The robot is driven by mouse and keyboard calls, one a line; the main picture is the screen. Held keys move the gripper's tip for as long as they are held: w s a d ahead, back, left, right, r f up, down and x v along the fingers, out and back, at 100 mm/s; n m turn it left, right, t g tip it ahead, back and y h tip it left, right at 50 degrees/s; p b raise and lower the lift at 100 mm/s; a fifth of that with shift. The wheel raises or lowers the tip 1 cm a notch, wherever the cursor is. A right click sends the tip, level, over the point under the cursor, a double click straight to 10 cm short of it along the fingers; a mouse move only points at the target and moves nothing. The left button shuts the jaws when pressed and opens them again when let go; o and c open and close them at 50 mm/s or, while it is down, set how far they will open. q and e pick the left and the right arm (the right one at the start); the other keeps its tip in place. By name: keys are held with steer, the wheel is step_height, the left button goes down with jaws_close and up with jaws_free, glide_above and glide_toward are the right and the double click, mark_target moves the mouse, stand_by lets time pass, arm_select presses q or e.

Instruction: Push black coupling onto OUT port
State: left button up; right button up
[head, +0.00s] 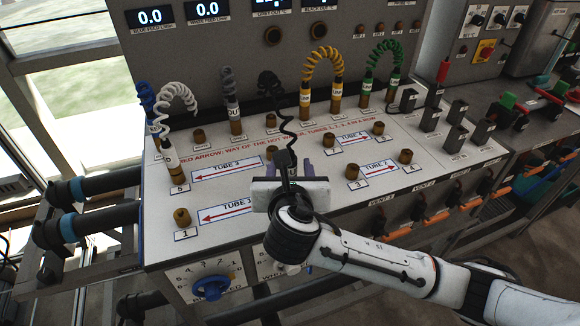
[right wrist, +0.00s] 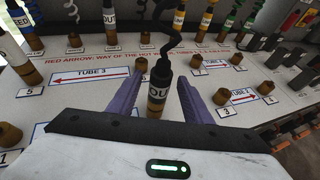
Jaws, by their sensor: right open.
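The black coupling (right wrist: 159,78), with a white label reading "OU", stands roughly upright between the two purple fingers of my right gripper (right wrist: 161,84). The fingers are open, with a gap on each side of it. A brass part shows at its lower end; I cannot tell whether it is fully seated on a port. In the head view the coupling (head: 284,160) is partly hidden behind my right gripper (head: 290,170), and a coiled black hose (head: 284,115) runs up from it to the back of the panel. The port below is hidden. My left gripper is out of view.
Bare brass ports stand around, including port 1 (head: 182,217), port 3 (head: 352,172) and port 4 (head: 406,156). A white-hose coupling (head: 171,158) stands at port 5. Grey (head: 234,118), yellow (head: 306,100) and green (head: 366,90) hose couplings line the back. Black blocks (head: 456,138) stand at right.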

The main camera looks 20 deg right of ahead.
steer(key=s+a+r, duration=0.1)
steer(key=s+r, duration=0.2)
steer(key=r, duration=0.2)
steer(key=shift+s+r, duration=0.3)
steer(key=shift+a, duration=0.1)
steer(key=v, duration=1)
